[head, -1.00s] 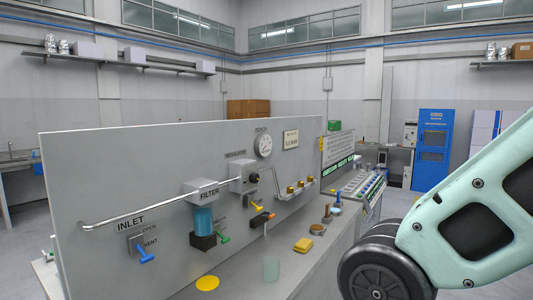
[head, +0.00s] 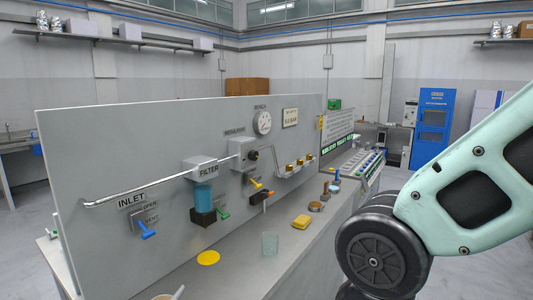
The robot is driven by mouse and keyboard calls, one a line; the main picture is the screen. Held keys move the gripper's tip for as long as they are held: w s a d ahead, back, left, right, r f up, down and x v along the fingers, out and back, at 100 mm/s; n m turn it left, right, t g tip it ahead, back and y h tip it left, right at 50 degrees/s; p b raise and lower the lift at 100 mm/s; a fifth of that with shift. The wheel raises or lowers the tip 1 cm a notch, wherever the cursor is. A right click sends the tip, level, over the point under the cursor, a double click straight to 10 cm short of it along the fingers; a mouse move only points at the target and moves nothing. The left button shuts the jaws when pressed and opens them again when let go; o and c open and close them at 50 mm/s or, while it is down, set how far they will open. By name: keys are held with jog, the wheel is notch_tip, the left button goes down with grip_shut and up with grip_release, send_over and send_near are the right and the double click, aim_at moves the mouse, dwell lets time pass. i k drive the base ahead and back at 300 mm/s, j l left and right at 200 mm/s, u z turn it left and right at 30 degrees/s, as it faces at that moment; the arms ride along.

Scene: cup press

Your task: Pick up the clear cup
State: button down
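The clear cup (head: 270,244) stands upright on the grey bench top (head: 240,270), in front of the upright panel. It looks like a small see-through tumbler with a pale green tint. My arm shows at the right of the head view, clear of the cup. My gripper is out of the picture.
The panel (head: 110,140) behind the cup carries a blue-bowled filter (head: 203,196), a gauge (head: 262,122), piping and coloured handles. Small brown and blue items (head: 331,188) stand farther along the bench. A pale round object (head: 163,296) is cut off at the bottom edge.

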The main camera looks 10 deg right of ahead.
aim_at(270, 244)
jog(key=i+j+u, duration=0.6)
jog(key=i+u, duration=0.15)
